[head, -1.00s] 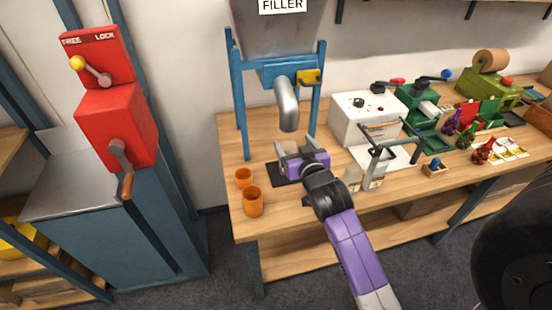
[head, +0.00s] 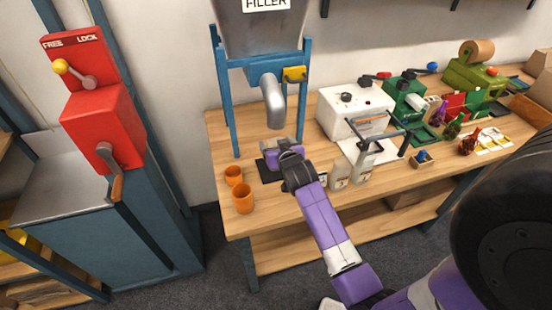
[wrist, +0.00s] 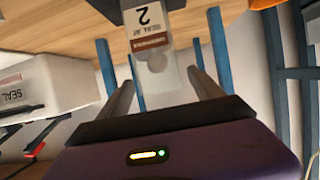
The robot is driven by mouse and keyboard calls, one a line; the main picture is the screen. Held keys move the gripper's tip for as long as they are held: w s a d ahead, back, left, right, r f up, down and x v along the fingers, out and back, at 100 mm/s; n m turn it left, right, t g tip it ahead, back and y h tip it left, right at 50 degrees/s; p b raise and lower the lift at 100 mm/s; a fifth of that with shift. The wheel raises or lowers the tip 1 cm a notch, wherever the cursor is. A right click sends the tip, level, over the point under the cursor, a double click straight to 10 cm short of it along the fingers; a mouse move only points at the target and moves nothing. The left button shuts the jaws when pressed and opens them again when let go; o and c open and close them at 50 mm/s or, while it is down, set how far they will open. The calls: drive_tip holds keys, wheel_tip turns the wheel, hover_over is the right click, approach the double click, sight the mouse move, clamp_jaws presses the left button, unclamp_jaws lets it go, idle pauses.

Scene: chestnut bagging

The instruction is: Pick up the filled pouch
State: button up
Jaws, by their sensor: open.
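In the wrist view, the pouch (wrist: 153,62) is pale and see-through, with a label marked 2 and a brown band. It shows upside down, its labelled end against a dark pad (wrist: 112,6). My gripper (wrist: 165,92) is open, one finger on each side of the pouch, with gaps visible on both sides. In the head view, my gripper (head: 284,150) is low over the black pad (head: 268,174), below the filler spout (head: 273,106). There the pouch is hidden or too small to tell apart from my gripper.
Two orange cups (head: 243,198) stand at the bench's front left. Pale containers (head: 340,176) stand just right of my arm. A white sealing machine (head: 352,108) is further right. The blue filler frame (head: 226,108) rises around the spout. A red lever box (head: 100,125) stands left.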

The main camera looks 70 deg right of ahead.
drive_tip(key=shift+d, duration=0.1)
clamp_jaws()
idle(0.3)
drive_tip(key=shift+w+r, duration=0.1)
drive_tip(key=shift+r, duration=0.05)
